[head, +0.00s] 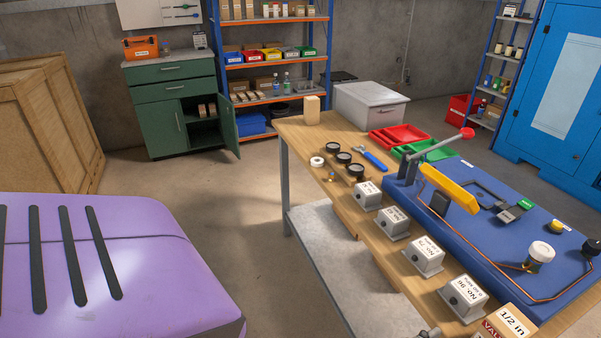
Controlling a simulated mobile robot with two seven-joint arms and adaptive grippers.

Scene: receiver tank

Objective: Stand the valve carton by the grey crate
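A tan carton (508,324) with a white "1/2 in" label and a red band reading "VAL…" stands at the near right of the workbench. The picture's bottom edge cuts it off. A grey lidded crate (370,108) is at the far end of the bench, behind the red tray; what it rests on is hidden. The carton is far from the crate, at the opposite end of the bench. Neither gripper can be made out in the head view.
Between them on the wooden bench (295,132) are a blue board (455,222) with a raised lever, several numbered grey boxes, a wrench (375,160) and red (398,136) and green trays. A plain tan block (312,110) stands at the far left corner. A purple housing (150,240) fills the lower left.

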